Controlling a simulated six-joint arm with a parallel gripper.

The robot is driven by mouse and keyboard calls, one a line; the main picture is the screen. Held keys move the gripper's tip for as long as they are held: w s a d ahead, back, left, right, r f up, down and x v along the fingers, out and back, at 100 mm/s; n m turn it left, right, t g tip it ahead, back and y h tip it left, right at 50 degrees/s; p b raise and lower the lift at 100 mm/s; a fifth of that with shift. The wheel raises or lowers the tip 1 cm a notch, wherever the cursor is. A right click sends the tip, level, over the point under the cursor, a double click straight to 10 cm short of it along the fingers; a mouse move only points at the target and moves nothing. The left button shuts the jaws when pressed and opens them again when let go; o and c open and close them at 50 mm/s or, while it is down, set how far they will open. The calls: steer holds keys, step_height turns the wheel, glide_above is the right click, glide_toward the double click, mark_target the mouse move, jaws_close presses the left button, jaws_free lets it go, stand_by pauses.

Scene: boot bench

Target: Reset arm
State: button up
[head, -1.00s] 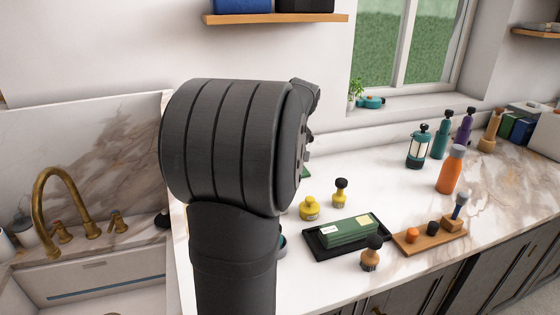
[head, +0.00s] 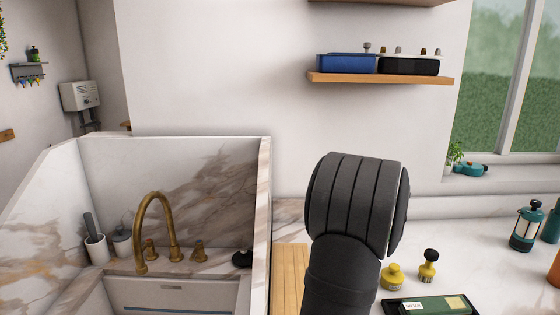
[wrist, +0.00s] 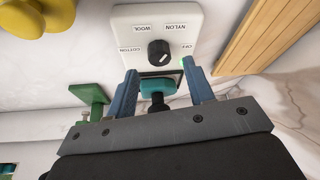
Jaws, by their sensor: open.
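My gripper (wrist: 159,70) shows in the wrist view with its two blue fingers apart. Between and just beyond them is a teal piece (wrist: 155,88); I cannot tell whether a finger touches it. Beyond it is a white panel (wrist: 128,22) with a black dial (wrist: 159,52) and the words COTTON, WOOL, NYLON and OFF. A green light shows on the panel near the right finger. In the head view my dark arm rises right of the sink, and my gripper is hidden.
A green piece (wrist: 90,95) is left of the fingers in the wrist view. The head view shows a sink with a brass tap (head: 153,225), a wooden board (head: 289,275), yellow-based items (head: 392,276), a green box (head: 436,307) and a wall shelf (head: 380,78).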

steer(key=shift+x, duration=1.65)
steer(key=shift+r, duration=0.1)
